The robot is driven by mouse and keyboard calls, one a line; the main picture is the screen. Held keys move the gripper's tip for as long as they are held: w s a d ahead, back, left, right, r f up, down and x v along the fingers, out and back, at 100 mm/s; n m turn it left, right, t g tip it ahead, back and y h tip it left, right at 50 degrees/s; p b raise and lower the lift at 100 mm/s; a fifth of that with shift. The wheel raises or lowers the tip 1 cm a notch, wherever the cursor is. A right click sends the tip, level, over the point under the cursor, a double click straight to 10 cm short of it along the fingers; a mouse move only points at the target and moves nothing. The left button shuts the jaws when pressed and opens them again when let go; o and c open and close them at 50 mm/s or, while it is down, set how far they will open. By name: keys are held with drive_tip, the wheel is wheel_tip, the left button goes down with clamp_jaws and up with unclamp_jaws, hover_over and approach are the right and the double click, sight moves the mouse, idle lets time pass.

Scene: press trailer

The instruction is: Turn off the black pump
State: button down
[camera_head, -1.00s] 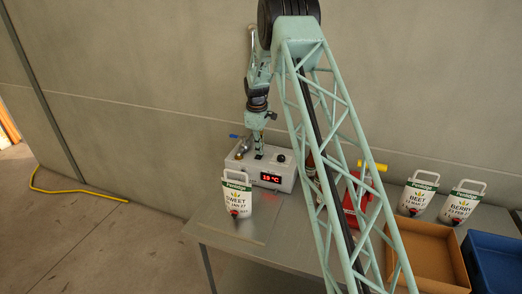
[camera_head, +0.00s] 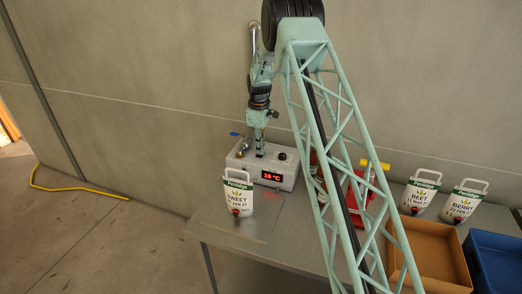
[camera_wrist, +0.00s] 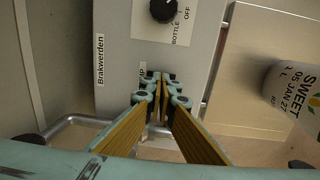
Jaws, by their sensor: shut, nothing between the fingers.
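A light grey control box (camera_head: 240,164) with a red lit display (camera_head: 271,177) stands on the table by the wall. A black knob (camera_head: 282,156) sits on its top and shows in the wrist view (camera_wrist: 163,10), beside the words "BOTTLE" and "OFF". My gripper (camera_head: 260,152) points down at the box top, left of the knob in the head view. In the wrist view its fingertips (camera_wrist: 161,82) are together over a partly covered label ending in "MP". Whatever control lies under the tips is hidden. I cannot tell whether they touch it. No separate black pump is visible.
A white "SWEET" pouch (camera_head: 238,194) stands in front of the box, near it. Right of it are a red container (camera_head: 361,190), two more white pouches (camera_head: 418,194), (camera_head: 463,203), a brown tray (camera_head: 430,235) and a blue tray (camera_head: 492,250). A yellow hose (camera_head: 75,191) lies on the floor.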

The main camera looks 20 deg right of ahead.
drive_tip(key=shift+s+a, duration=0.2)
drive_tip(key=shift+r, duration=0.25)
idle(0.3)
wheel_tip(320, 180, up, 14)
drive_tip(key=w+d, duration=0.1)
drive_tip(key=shift+f, duration=0.25)
idle(0.5)
drive_tip(key=shift+w+d, duration=0.1)
idle(0.4)
